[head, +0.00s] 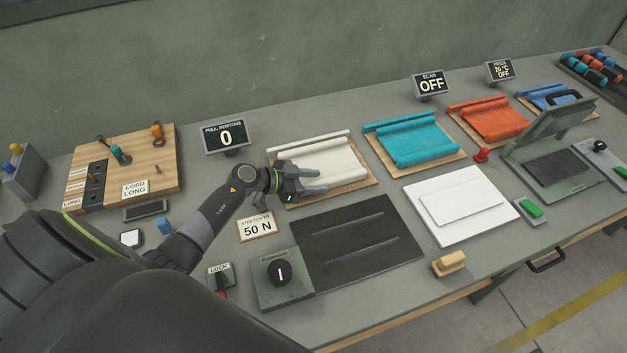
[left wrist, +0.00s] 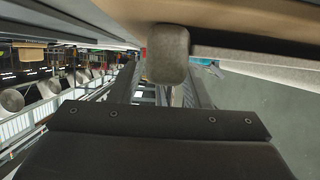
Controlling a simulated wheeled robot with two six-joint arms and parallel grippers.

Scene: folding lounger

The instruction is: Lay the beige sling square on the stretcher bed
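The beige sling (head: 322,165) lies on a wooden board at the back of the bench, with a roll along its far and near edges. My left gripper (head: 318,182) is over the left near part of the sling, its fingers apart. In the left wrist view the rounded end of a beige roll (left wrist: 168,55) sits close to the fingers (left wrist: 160,88) and hides their tips. I cannot tell whether they touch it. The dark stretcher bed (head: 362,262) with two long slots is in front of the sling and bare. My right gripper is not in view.
Teal (head: 412,137) and orange (head: 490,120) slings lie on boards to the right. A white stacked slab (head: 440,222) is right of the bed. A knob box (head: 281,278) adjoins the bed's left side, near a red lock lever (head: 221,284). A wooden block (head: 449,263) stands in front.

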